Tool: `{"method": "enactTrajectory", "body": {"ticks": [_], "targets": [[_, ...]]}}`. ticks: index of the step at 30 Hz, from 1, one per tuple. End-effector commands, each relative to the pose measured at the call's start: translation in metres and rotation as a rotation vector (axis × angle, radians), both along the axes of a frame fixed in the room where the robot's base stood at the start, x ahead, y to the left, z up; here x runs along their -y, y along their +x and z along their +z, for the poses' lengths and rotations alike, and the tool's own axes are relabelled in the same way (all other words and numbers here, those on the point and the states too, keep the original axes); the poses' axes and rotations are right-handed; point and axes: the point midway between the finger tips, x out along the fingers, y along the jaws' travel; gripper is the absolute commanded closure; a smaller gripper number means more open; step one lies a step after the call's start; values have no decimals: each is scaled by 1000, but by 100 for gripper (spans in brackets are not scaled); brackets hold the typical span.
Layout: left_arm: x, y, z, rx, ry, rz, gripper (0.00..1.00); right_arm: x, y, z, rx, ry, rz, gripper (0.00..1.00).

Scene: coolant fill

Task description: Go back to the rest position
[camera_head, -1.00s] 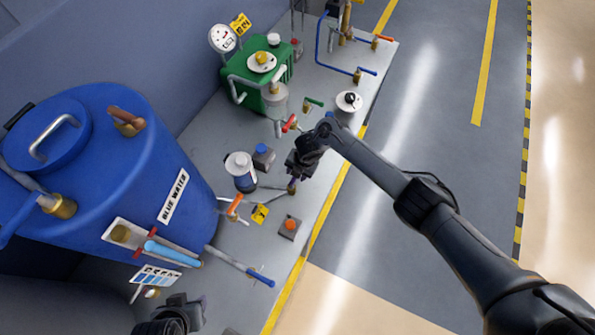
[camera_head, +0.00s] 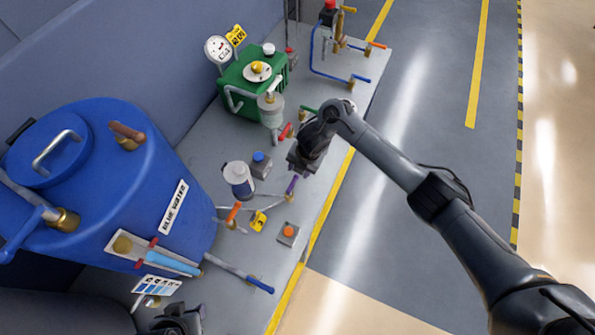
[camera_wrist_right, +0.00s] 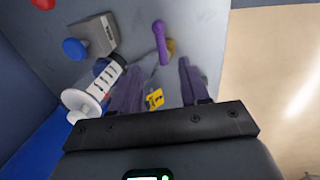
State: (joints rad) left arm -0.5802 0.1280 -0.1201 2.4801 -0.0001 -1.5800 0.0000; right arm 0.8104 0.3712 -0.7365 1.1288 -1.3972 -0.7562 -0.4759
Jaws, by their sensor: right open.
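My right gripper (camera_head: 303,162) is above the grey bench in the head view. In the right wrist view its two fingers (camera_wrist_right: 160,85) stand apart with nothing held between them. A purple valve handle (camera_head: 291,186) is just below the gripper in the head view; it also shows beyond the fingers in the wrist view (camera_wrist_right: 160,42). My left gripper (camera_head: 180,322) is partly in view at the bottom edge of the head view, near the blue tank; its fingers are too cut off to judge.
The large blue water tank (camera_head: 95,185) fills the left. On the bench (camera_head: 225,285) stand a green tank (camera_head: 245,85), a white-capped bottle (camera_head: 239,178), an orange button (camera_head: 288,231) and pipes with valves. Open floor (camera_head: 400,110) lies to the right.

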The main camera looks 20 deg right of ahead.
Motion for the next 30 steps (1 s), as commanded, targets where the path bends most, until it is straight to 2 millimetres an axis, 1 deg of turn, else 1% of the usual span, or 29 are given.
{"method": "enactTrajectory", "body": {"ticks": [3, 6, 17, 20, 23, 25, 29, 30], "targets": [[0, 0, 1, 0, 0, 0, 57, 2, -1, 8, 1, -1, 0, 55], [0, 0, 1, 0, 0, 0, 57, 2, -1, 10, 1, -1, 0, 55], [3, 0, 1, 0, -11, 8, 57, 2, -1, 10, 0, 0, -1, 55], [3, 0, 2, 0, -14, 9, 57, -1, -3, 8, 3, 4, -5, 55], [3, 0, 1, 0, -14, 9, 57, -13, -7, 2, 19, 23, -27, 55], [3, 0, 1, 0, -14, 9, 57, -27, -13, -5, 40, 49, -59, 55], [3, 1, 1, 0, -12, 8, 57, -62, -30, -16, 94, 131, -186, 55], [3, 0, 2, 0, -11, 8, 57, -73, -37, -17, 112, 164, -247, 55]]}}
